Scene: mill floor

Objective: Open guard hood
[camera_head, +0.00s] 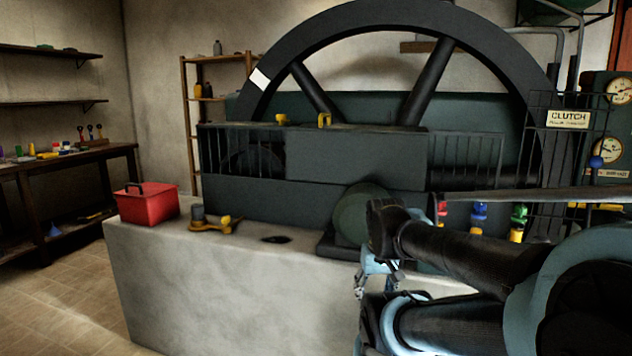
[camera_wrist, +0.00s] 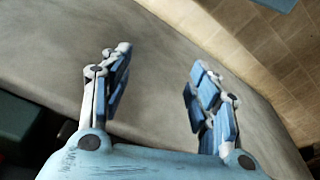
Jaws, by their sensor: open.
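A dark grey box-like cover, which looks like the guard hood (camera_head: 356,158), sits in the middle of the machine's railing, in front of the big flywheel. It appears closed. A yellow handle-like piece (camera_head: 324,119) stands on its top edge. My gripper (camera_head: 372,282) is low and to the right of the cover, over the front of the concrete plinth, apart from the cover. In the wrist view my gripper (camera_wrist: 160,78) has its two blue fingers spread with nothing between them. The cover is not recognisable in the wrist view.
A red toolbox (camera_head: 148,202) and a yellow tool (camera_head: 215,224) lie on the concrete plinth (camera_head: 230,285). A round dark green housing (camera_head: 362,217) stands close behind my arm. A caged clutch panel (camera_head: 568,118) is at right. Floor at left is clear.

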